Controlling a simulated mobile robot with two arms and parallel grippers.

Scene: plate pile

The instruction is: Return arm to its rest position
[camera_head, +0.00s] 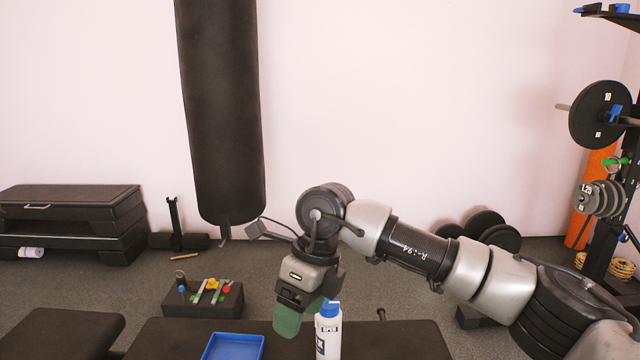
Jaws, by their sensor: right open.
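My right arm reaches in from the right side of the head view. My right gripper (301,312) points down at the lower middle, with green fingers. It is open, and I see nothing held in it. A white bottle with a blue cap (328,338) stands right beside the fingers, on their right; whether they touch it I cannot tell. My left gripper is not in view.
A blue tray (233,347) lies on a black bench (400,340), left of the bottle. A black box with colored clips (203,299) sits behind. A punching bag (220,110) hangs at the back. A weight rack (625,190) stands far right.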

